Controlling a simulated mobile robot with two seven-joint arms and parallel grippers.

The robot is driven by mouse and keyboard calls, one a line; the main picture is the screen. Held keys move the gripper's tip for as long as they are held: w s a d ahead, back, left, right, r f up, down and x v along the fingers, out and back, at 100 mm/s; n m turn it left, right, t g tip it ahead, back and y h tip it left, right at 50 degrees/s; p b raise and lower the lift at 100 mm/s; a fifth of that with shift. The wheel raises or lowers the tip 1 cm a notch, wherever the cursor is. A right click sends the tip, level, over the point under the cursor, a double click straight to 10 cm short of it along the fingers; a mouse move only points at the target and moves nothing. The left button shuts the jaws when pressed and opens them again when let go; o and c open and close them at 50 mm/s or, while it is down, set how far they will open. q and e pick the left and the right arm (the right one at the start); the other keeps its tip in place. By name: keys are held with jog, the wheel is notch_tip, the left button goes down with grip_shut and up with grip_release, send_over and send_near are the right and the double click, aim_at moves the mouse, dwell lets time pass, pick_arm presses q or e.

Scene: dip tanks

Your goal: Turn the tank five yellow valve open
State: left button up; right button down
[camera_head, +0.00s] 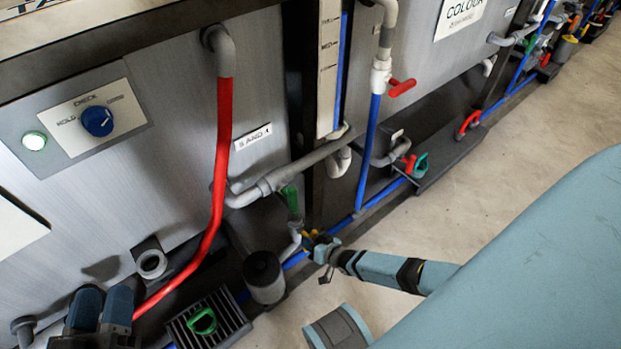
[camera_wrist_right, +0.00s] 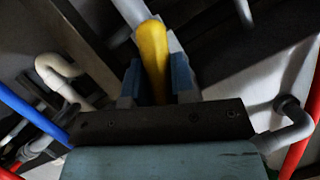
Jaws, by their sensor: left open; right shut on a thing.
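The yellow valve (camera_head: 308,240) sits low on the pipework at the foot of the tank, small and partly hidden by my right gripper (camera_head: 321,249) in the head view. In the right wrist view its yellow handle (camera_wrist_right: 153,55) lies between the two blue fingers of my right gripper (camera_wrist_right: 154,82), which is shut on it. The handle runs up the picture, in line with a grey pipe behind it. My left gripper (camera_head: 101,308) is at the lower left of the head view, open, its two dark blue fingers apart and nothing seen between them.
A green-handled valve (camera_head: 290,198) is just above the yellow one. A black cylinder (camera_head: 264,277) and a grate with a green handle (camera_head: 203,321) stand to the left. A red pipe (camera_head: 222,130) runs down the tank front. Open floor (camera_head: 500,165) lies to the right.

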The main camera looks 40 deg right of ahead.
jog(key=n+h+p, duration=0.2)
jog(key=n, duration=0.1)
pick_arm(q)
jog(key=shift+s+a+r+t, duration=0.15)
jog(key=shift+r+t, duration=0.15)
jog(key=shift+r, duration=0.5)
jog(key=shift+w+a+r+t, duration=0.15)
jog(key=shift+r+t, duration=0.15)
jog(key=shift+r, duration=0.5)
jog(key=shift+s, duration=0.1)
pick_arm(e)
jog(key=c, duration=1)
grip_release()
jog(key=shift+o, duration=0.2)
